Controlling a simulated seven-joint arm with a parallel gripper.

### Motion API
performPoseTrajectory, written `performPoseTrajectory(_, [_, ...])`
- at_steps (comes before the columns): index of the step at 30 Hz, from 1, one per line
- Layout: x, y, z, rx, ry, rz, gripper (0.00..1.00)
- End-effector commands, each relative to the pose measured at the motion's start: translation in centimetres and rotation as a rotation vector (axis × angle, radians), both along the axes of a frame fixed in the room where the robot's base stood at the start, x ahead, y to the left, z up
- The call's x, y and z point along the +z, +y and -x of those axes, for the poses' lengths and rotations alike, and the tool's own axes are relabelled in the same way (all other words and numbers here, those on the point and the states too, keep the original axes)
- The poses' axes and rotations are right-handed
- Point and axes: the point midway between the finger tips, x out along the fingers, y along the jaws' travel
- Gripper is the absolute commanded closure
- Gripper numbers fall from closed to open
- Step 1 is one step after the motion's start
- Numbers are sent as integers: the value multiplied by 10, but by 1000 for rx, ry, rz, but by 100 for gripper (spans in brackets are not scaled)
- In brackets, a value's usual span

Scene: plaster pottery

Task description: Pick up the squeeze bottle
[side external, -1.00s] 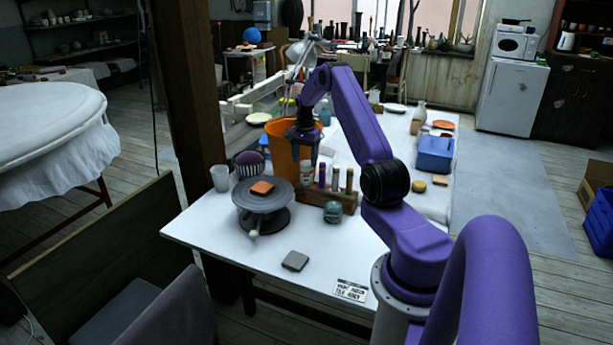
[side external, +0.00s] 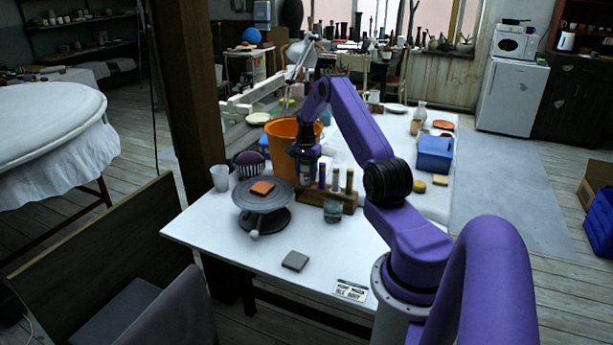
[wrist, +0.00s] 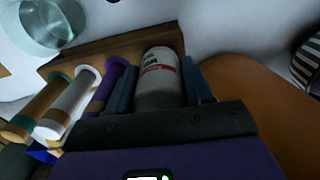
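The squeeze bottle (wrist: 160,80), pale grey-white with red and dark print, stands between my two fingers in the wrist view. In the side view it is partly hidden by my gripper (side external: 305,153), just left of the pen rack. My gripper (wrist: 160,88) points down from above, with one finger on each side of the bottle. The fingers look widely spaced, with little room between them and the bottle. I cannot see clear contact on either side.
A wooden rack (side external: 335,200) with several coloured-top tools stands close beside the bottle. A large orange bucket (side external: 280,150) stands close on the other side. A glass jar (side external: 332,212) sits before the rack. A turntable (side external: 262,196) with an orange block stands left.

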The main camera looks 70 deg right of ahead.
Motion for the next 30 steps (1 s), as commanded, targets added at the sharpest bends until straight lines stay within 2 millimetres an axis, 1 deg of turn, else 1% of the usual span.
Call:
performPoseTrajectory(7, [1,0,0,0,0,0,58])
performPoseTrajectory(10, [7,0,0,0,-1,1,58])
performPoseTrajectory(14, [27,-1,-1,0,-3,3,58])
performPoseTrajectory(18, [54,0,-1,1,-3,3,58])
performPoseTrajectory(22, [77,-1,0,0,-3,3,58])
performPoseTrajectory(27, [95,0,0,0,-1,2,58])
performPoseTrajectory(30, [100,0,0,0,0,0,58])
